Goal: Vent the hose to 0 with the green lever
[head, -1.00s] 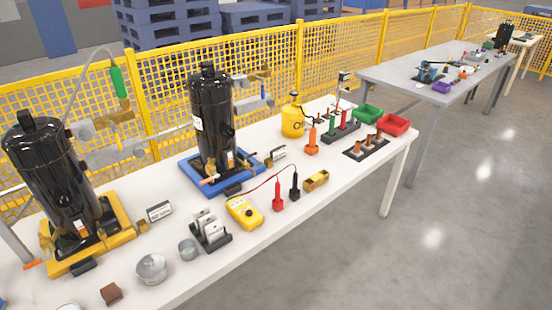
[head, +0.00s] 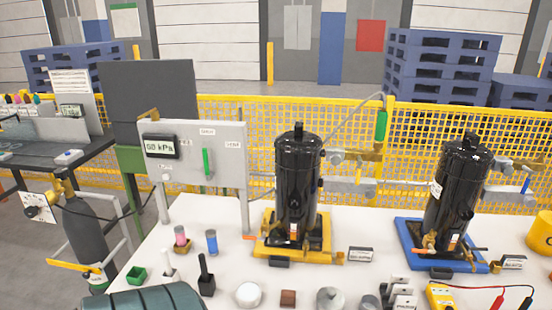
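A grey panel (head: 225,148) stands on posts at the left end of the white table. Its green lever (head: 207,163) points upright, with small labels above it and to its right, too small to read surely. A display (head: 160,147) at the panel's upper left appears to read 60 kPa. A thin grey hose (head: 355,112) rises behind the left black compressor (head: 298,180) to a green grip (head: 381,124) at its end. Where the hose joins the panel is hidden. Neither of my grippers is in view.
A second black compressor (head: 457,195) stands on a blue base at the right. Small cups, blocks and a yellow meter (head: 440,296) line the table's front. A gas cylinder (head: 85,235) stands left of the table. A yellow mesh fence (head: 240,105) runs behind.

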